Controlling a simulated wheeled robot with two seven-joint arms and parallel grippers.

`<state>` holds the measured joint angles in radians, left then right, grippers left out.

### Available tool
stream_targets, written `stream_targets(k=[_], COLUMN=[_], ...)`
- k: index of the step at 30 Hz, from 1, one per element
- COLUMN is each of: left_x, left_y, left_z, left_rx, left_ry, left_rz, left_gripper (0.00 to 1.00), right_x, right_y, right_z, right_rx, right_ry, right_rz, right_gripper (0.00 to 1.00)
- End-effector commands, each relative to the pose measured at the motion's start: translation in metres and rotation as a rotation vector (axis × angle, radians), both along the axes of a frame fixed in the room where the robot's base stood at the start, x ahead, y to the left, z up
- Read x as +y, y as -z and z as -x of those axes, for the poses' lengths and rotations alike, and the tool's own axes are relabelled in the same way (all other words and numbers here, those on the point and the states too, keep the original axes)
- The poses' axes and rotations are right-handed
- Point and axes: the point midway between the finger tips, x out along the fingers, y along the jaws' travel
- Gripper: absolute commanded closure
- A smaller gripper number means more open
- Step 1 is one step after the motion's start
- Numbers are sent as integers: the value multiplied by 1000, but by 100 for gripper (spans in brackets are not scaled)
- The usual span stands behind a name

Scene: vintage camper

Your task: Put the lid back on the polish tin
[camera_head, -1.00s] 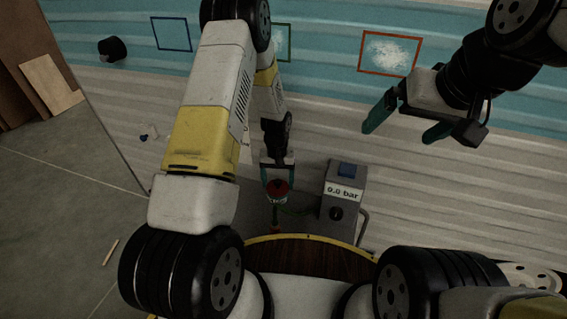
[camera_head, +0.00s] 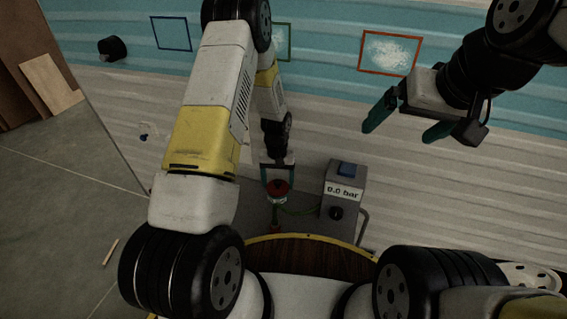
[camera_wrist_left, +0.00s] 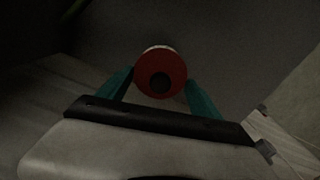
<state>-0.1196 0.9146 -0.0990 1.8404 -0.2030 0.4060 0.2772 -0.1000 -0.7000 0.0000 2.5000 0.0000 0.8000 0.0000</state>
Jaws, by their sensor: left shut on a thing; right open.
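My left gripper (camera_head: 277,180) is shut on a round red thing (camera_head: 278,188) with a dark centre and a pale band under its top. I cannot tell whether this is the polish tin, its lid or both together. In the left wrist view the red disc (camera_wrist_left: 160,73) sits between the teal fingertips, its dark round centre facing the camera. My right gripper (camera_head: 403,123) is open and empty, up and to the right, well away from the red thing. No separate lid can be made out.
A grey box (camera_head: 343,195) reading "0.0 bar" with a blue top stands just right of the left gripper. A small brown stick (camera_head: 110,252) lies on the floor at left. Coloured frames hang on the corrugated wall.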

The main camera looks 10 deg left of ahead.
Motion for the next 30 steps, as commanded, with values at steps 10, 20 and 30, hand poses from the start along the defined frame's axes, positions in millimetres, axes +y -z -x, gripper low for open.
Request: stream_targets(k=[10,20,30], left_x=[0,0,0], left_y=[0,0,-4], left_z=[0,0,0], left_rx=[0,0,-1], left_ry=[0,0,0], left_rz=[0,0,0], left_gripper=[20,0,0], right_x=[0,0,0], right_y=[0,0,0], right_z=[0,0,0], right_rx=[0,0,0], right_ry=[0,0,0], right_rz=[0,0,0], right_gripper=[4,4,4])
